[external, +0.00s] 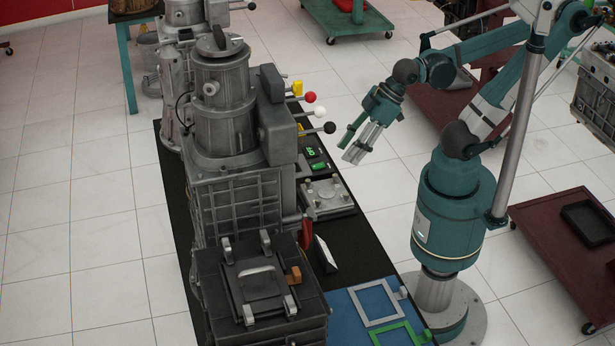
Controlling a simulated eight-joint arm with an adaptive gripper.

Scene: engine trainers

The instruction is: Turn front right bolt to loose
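A grey metal plate (322,202) with small fittings at its corners lies on the dark bench top, to the right of the large grey machine. These fittings may be the bolts, but they are too small to tell which is the front right bolt or whether any is tight or loose. My gripper (352,156) hangs above and to the right of the plate, pointing down and left. It is apart from the plate and touches nothing that I can see. Its fingers overlap in this view, so I cannot tell whether they are open or shut.
Levers with red (310,97), white (320,111) and black (329,127) knobs stick out towards my gripper. A green switch panel (315,155) lies behind the plate. A dark hatch box (222,290), a red object (306,234) and a blue board (350,310) stand nearer the camera.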

